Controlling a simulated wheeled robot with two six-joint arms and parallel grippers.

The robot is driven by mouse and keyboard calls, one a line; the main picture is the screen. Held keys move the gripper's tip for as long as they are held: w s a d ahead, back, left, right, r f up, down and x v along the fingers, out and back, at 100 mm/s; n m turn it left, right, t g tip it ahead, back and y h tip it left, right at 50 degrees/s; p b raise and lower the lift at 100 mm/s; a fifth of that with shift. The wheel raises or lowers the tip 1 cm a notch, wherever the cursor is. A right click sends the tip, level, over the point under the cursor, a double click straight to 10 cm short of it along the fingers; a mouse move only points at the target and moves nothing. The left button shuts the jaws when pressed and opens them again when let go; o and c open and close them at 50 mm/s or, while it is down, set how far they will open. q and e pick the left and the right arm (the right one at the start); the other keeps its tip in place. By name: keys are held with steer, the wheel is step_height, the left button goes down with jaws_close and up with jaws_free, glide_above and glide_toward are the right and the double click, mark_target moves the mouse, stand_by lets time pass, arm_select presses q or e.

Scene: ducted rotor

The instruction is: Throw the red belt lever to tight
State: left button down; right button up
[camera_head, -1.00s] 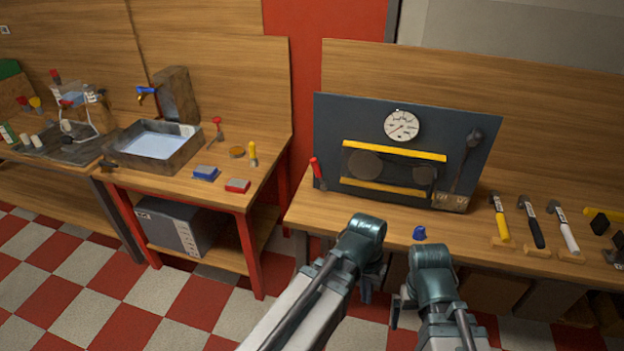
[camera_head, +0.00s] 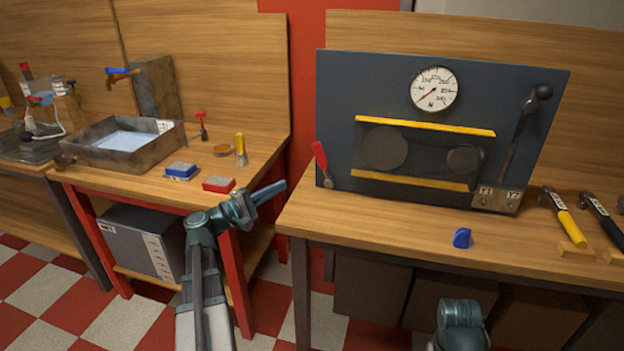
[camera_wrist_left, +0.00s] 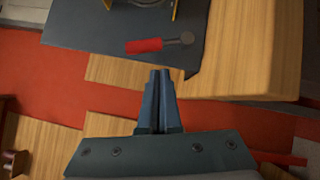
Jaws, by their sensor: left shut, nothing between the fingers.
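The red belt lever (camera_head: 320,160) is at the lower left edge of the dark panel (camera_head: 340,95), with a round grey pivot at its lower end. It stands nearly upright, tilted a little left. In the left wrist view the red lever (camera_wrist_left: 144,46) lies beyond my fingertips. My left gripper (camera_head: 275,190) is shut and empty, left of the lever and apart from it, at the gap between the two benches. It also shows in the left wrist view (camera_wrist_left: 160,75). My right arm shows at the bottom, but its fingers are not visible.
The panel carries a gauge (camera_head: 434,88), yellow bars around two dark pulleys, and a black-knobbed lever (camera_head: 525,125). A blue knob (camera_head: 462,238) sits on the bench front. Hammers (camera_head: 565,218) lie at right. The left bench holds a basin (camera_head: 98,160) and small blocks.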

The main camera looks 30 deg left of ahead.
arm_select(q)
steer(key=a+n+t+y, duration=0.1)
steer(key=a, duration=0.3)
steer(key=p, duration=0.2)
glide_toward(321, 162)
steer(key=w+a, duration=0.4)
steer(key=w, duration=0.1)
steer(key=shift+w+d+r+p, duration=0.2)
steer(key=shift+w+d, duration=0.1)
steer(key=shift+d, duration=0.25)
steer(key=shift+w+d+r+p, duration=0.1)
steer(key=shift+w+d+r, duration=0.2)
steer(key=shift+d, duration=0.3)
steer(key=shift+w+d+r+p, duration=0.15)
steer(key=shift+w+d, duration=0.2)
steer(key=shift+d, duration=0.2)
arm_select(e)
steer(key=shift+w+r, duration=0.25)
steer(key=shift+r, duration=0.65)
